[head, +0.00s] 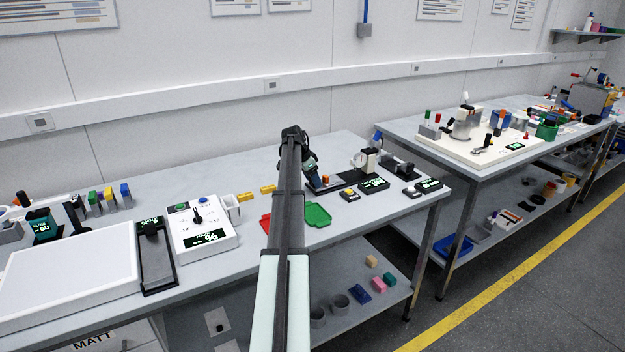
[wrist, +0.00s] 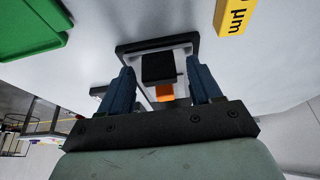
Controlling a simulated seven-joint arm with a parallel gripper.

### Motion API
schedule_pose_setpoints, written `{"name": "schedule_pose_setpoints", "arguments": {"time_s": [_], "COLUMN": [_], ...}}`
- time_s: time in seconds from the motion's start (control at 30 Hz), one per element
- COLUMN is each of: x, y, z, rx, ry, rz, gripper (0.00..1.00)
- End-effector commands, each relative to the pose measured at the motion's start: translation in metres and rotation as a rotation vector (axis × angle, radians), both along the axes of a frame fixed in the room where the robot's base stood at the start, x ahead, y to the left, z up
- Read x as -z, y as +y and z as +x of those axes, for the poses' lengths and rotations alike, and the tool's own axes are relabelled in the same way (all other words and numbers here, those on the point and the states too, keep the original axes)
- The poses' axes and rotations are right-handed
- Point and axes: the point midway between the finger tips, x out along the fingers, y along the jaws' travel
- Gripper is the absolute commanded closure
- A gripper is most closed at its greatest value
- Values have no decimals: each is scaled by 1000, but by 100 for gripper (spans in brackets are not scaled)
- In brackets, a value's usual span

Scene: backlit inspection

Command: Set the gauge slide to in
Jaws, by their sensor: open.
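The gauge station stands near the right end of the near bench. Its dial gauge (head: 359,159) sits beside a cream-coloured stand, with a dark slide base (head: 342,183) running toward my gripper. An orange piece (head: 326,179) shows at the base's left part. My gripper (head: 314,184) is low over that left part, its tips partly hidden by the arm. In the wrist view my gripper (wrist: 160,70) is open, with blue fingers on either side of a black block (wrist: 158,67) and an orange piece (wrist: 166,92). I cannot tell whether the fingers touch them.
A green tray (head: 318,215) lies left of the gauge station and also shows in the wrist view (wrist: 30,25). A yellow "µm" block (wrist: 236,16) is close by on the right there. A black readout (head: 374,185) sits in front of the dial. The bench's front edge is near.

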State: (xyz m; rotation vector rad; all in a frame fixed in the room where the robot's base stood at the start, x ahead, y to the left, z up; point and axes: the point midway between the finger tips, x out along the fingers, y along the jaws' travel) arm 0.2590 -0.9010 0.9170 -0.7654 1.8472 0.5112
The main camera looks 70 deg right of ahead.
Motion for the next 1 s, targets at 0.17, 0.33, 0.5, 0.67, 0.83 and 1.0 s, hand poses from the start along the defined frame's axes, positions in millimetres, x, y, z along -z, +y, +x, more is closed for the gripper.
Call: {"name": "schedule_pose_setpoints", "arguments": {"time_s": [0.17, 0.33, 0.5, 0.67, 0.83, 1.0], "x": [2, 2, 2, 2, 2, 2], "y": [-1, -1, -1, -1, -1, -1], "z": [-1, -1, -1, -1, -1, -1], "rx": [0, 0, 0, 0, 0, 0], "ry": [0, 0, 0, 0, 0, 0], "rz": [0, 0, 0, 0, 0, 0], "gripper": [36, 37, 53, 69, 85, 100]}}
